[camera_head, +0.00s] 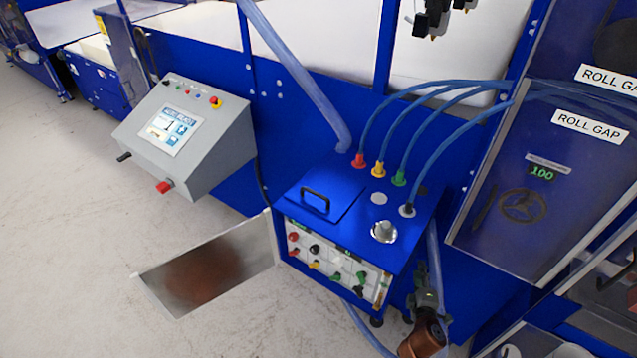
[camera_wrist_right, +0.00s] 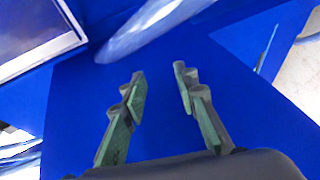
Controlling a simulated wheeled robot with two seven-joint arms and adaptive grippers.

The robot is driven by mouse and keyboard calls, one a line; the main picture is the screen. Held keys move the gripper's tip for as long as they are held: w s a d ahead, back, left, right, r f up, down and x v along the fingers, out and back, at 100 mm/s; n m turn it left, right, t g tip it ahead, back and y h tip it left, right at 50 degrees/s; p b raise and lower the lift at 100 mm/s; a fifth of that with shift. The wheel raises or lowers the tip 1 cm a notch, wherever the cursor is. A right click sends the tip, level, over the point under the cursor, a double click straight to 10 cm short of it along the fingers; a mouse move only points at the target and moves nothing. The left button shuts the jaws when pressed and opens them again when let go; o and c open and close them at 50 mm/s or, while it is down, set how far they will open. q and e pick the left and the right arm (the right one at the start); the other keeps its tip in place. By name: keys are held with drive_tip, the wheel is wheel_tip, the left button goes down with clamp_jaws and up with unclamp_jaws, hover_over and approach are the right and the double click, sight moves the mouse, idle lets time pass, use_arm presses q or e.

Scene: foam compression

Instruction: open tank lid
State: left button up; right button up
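The blue tank (camera_head: 392,262) stands low in the middle of the head view. Its blue lid (camera_head: 342,198) lies flat on the left part of the top and looks closed. A black handle (camera_head: 314,201) stands on the lid. My right gripper (camera_head: 424,292) is beside the tank's right side, below its top and apart from the handle. In the right wrist view my right gripper (camera_wrist_right: 159,88) is open, with nothing between its green-padded fingers and a plain blue surface behind them. My left gripper is not in view.
Blue hoses (camera_head: 440,92) run to red, yellow and green fittings on the tank top. A hinged panel (camera_head: 205,274) stands open at the tank's front left. A grey control console (camera_head: 215,150) is at left, a roll-gap cabinet (camera_head: 555,185) at right. Floor at lower left is clear.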

wheel_tip(320, 180, up, 23)
drive_tip(key=a+n+t+p, duration=0.1)
drive_tip(key=n+t+p, duration=0.1)
drive_tip(key=t+p, duration=0.15)
drive_tip(key=w+a+r+n+t+y, duration=0.2)
drive_tip(key=a+r+n+t, duration=0.1)
drive_tip(key=a+r+n, duration=0.3)
drive_tip(key=w+a+r+n+y, duration=0.2)
drive_tip(key=a+r+n+y, duration=0.35)
drive_tip(key=a+n, duration=0.35)
drive_tip(key=n+g+y+p, duration=0.1)
drive_tip(key=n+g+y, duration=0.6)
drive_tip(key=n, duration=1.3)
hover_over(317, 195)
drive_tip(key=s+d, duration=0.3)
drive_tip(key=s, duration=0.4)
wheel_tip(317, 195, down, 5)
drive_tip(key=w+f+n+h, duration=0.1)
drive_tip(key=f, duration=0.1)
drive_tip(key=w+f+n+g+h, duration=0.1)
drive_tip(key=f+n, duration=0.1)
drive_tip(key=shift+w+d+p, duration=0.15)
drive_tip(key=shift+p, duration=0.15)
drive_tip(key=shift+p+x, duration=0.6)
drive_tip(key=shift+x, duration=3.25)
drive_tip(key=shift+f, duration=0.1)
drive_tip(key=shift+c, duration=0.5)
clamp_jaws()
